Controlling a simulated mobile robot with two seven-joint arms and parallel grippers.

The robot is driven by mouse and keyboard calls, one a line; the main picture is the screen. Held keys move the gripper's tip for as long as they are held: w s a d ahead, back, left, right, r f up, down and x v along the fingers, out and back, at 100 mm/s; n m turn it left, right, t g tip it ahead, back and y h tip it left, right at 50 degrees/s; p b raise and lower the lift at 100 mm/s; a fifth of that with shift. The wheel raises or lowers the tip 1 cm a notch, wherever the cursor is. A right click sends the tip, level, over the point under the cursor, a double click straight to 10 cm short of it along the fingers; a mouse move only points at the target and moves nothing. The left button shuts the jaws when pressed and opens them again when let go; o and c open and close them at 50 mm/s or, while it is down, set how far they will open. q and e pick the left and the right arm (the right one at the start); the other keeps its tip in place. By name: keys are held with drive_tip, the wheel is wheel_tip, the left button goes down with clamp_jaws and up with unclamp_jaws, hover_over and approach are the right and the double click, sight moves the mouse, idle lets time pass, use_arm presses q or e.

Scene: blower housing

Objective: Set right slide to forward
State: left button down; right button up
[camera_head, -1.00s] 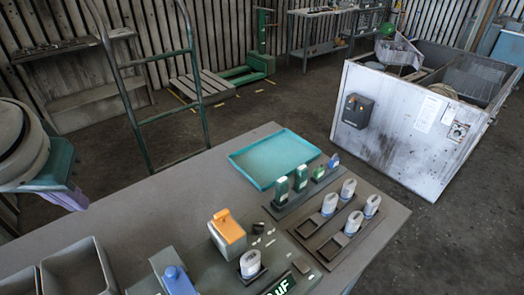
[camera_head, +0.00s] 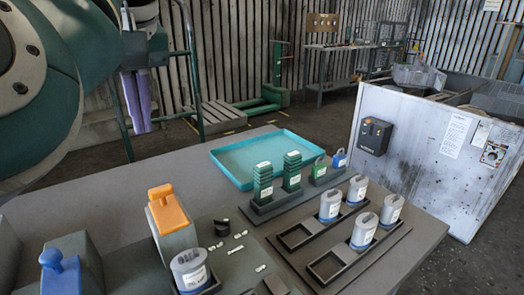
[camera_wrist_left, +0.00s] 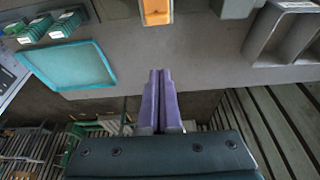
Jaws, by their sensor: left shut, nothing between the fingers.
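Two grey blocks with coloured knobs stand on the near part of the table. The right one has an orange knob (camera_head: 169,208) on top; the left one has a blue knob (camera_head: 58,263). I take the orange one for the right slide. My left gripper (camera_head: 139,126) is shut and empty, with purple fingers pointing down, above and beyond the orange knob. In the left wrist view the shut fingers (camera_wrist_left: 158,74) point toward the orange knob (camera_wrist_left: 157,12), apart from it; that block is cut off by the top edge. My right gripper is not in view.
A teal tray (camera_head: 225,172) lies at the table's back. Green blocks (camera_head: 263,183), a green padlock (camera_head: 319,168) and a blue one (camera_head: 339,159) stand in a rack. Several grey canisters (camera_head: 364,231) stand on the right. A large metal housing (camera_head: 415,125) stands behind.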

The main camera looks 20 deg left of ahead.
use_arm(q)
drive_tip(key=p, duration=0.1)
hover_over(166, 205)
drive_tip(key=w+a, duration=0.2)
drive_tip(key=a, duration=0.1)
drive_tip(key=f, duration=0.9)
drive_tip(key=shift+d+f, duration=0.1)
drive_tip(key=shift+d, duration=0.15)
drive_tip(key=shift+s+d+f+p, duration=0.1)
drive_tip(key=shift+s+d+p, duration=0.25)
drive_tip(key=shift+s+d, duration=0.15)
drive_tip(key=shift+a, duration=0.15)
